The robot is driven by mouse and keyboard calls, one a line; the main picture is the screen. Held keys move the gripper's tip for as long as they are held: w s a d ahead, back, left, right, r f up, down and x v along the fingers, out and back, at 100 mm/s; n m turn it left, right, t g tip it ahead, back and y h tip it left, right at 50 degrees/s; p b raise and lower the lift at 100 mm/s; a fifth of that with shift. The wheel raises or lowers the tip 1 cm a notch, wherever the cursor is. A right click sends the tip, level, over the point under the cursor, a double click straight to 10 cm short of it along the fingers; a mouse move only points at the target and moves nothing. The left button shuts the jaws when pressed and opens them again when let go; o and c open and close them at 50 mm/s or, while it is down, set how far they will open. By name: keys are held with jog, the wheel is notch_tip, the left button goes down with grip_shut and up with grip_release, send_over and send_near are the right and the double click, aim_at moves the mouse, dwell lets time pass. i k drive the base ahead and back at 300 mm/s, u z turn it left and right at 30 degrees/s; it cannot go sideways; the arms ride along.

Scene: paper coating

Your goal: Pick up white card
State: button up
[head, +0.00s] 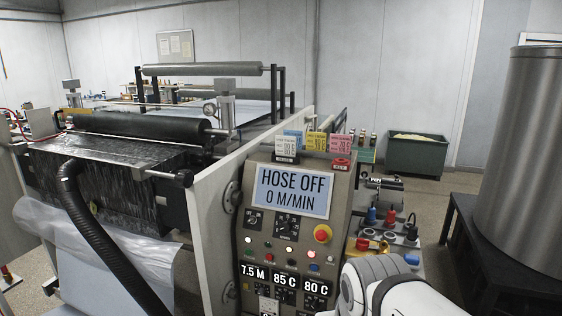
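A white card (285,147) with small dark print stands at the top left edge of the control panel (342,178). A blue card (293,135) shows partly behind it, and a yellow card (316,143) and a pink card (340,142) stand to its right. The cards' print is too small to read surely. A white link of my arm shows at the bottom right, below and to the right of the cards. My gripper is not in view.
The panel screen reads HOSE OFF, 0 M/MIN. A black hose (95,225) and rollers (140,127) are at left. A large metal drum (522,150) stands at right, with a green bin (416,155) behind.

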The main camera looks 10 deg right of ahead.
aim_at(286, 145)
jog(key=u, duration=0.65)
jog(key=i, duration=1.25)
jog(key=z, duration=0.55)
jog(key=i, duration=0.8)
jog(key=z, duration=0.65)
